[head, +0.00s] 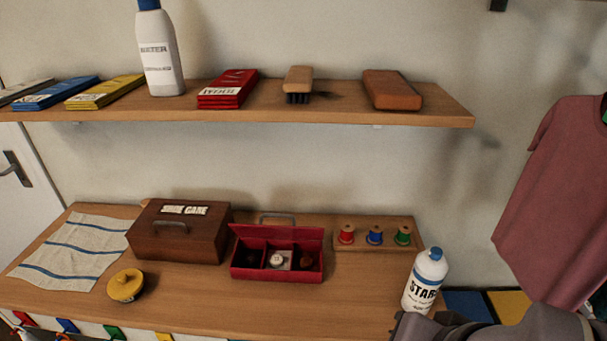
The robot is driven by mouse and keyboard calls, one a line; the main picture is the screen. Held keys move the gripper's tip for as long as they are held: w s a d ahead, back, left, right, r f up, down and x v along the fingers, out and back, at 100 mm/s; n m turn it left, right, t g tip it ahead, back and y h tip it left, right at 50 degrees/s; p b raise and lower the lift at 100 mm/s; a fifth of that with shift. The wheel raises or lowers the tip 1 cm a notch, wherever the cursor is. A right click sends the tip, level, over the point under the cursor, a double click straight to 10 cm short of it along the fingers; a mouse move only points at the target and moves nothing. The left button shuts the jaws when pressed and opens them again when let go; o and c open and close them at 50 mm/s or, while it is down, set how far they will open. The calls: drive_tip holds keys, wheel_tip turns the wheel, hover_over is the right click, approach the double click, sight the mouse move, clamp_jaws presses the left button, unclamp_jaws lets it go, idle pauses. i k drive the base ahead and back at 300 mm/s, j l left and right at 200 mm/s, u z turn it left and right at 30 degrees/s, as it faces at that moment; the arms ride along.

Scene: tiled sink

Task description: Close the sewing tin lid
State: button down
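The sewing tin appears to be the red box (277,273) on the lower wooden shelf, just right of centre of the wooden case. Its red lid (277,237) stands raised at the back, with a grey handle (277,215) above its top edge. Three compartments show at the front: a pale round item lies in the middle one, a brown item in the right one, and the left one is dark. Dark grey parts of my arm show at the bottom right edge, well right of the tin. My gripper's fingers are not seen.
A brown wooden case (178,232) stands close left of the tin, a spool rack (375,251) close right. A white starch bottle (424,281) stands at the right front, near my arm. A yellow round pot (126,285) and striped cloth (69,252) lie left. An upper shelf (440,108) overhangs.

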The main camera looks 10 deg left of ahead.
sight(259, 230)
drive_tip(key=i+l, duration=0.15)
drive_tip(key=l, duration=0.15)
drive_tip(key=i+l+u, duration=0.15)
drive_tip(key=l, duration=0.15)
drive_tip(key=i+l, duration=0.1)
drive_tip(key=l, duration=0.2)
drive_tip(key=i+l+u, duration=0.1)
drive_tip(key=l, duration=0.2)
